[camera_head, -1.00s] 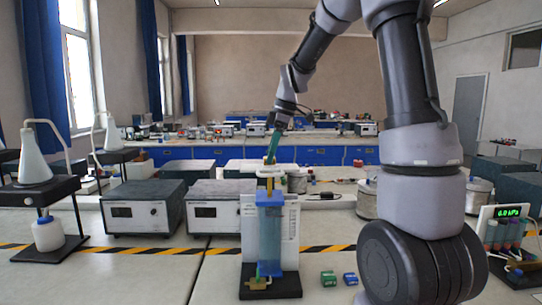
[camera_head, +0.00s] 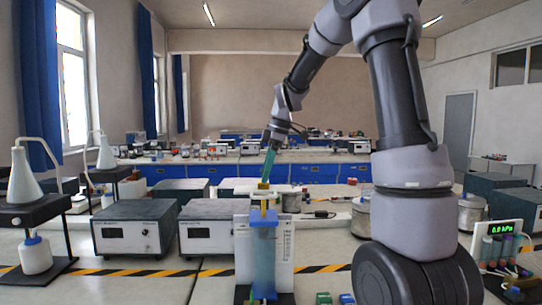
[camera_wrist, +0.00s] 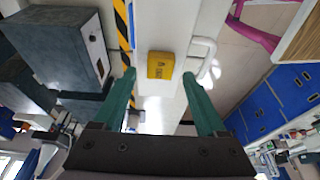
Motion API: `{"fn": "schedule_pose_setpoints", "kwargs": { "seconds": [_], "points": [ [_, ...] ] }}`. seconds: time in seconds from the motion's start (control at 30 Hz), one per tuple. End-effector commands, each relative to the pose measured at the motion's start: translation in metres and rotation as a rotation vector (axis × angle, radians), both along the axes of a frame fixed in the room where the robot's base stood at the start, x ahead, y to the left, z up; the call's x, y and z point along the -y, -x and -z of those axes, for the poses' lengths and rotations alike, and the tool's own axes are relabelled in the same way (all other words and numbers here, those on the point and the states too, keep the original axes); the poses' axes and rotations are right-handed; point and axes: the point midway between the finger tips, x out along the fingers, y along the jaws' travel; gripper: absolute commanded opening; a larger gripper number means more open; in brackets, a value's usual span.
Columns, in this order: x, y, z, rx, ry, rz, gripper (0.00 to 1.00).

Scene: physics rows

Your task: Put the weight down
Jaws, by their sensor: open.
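The weight (camera_wrist: 161,65) is a small yellow block with dark markings. In the wrist view it lies on a pale surface, just beyond and between my fingertips. In the head view the yellow weight (camera_head: 263,184) shows small at the top of the blue upright cylinder apparatus (camera_head: 263,250), under my gripper. My gripper (camera_head: 265,176) has green fingers and points down at it. In the wrist view my gripper (camera_wrist: 160,76) is open, with a gap between each finger and the weight. The exact contact under the weight is hard to make out.
Two grey boxed instruments (camera_head: 134,229) stand left of the apparatus. A green-lit pressure display (camera_head: 501,229) stands at the right. Small green and blue blocks (camera_head: 324,298) lie at the front. Metal pots (camera_head: 361,216) stand behind. Striped tape (camera_head: 160,273) crosses the bench.

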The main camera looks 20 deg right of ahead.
Motion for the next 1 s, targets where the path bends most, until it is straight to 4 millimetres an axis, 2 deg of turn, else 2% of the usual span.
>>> {"fn": "schedule_pose_setpoints", "kwargs": {
  "seconds": [0.2,0.4,0.67,0.77,0.87,1.0],
  "points": [
    [0.014,0.002,-0.045,0.006,0.0,0.003,0.74],
    [0.025,0.004,-0.082,0.004,0.0,0.002,0.74],
    [0.031,0.011,-0.106,0.005,0.002,0.026,0.74],
    [0.032,0.029,-0.112,0.011,0.005,0.14,0.74],
    [0.033,0.062,-0.118,0.023,-0.002,0.359,0.74],
    [0.037,0.119,-0.118,0.046,-0.069,0.755,0.74]
  ]
}}
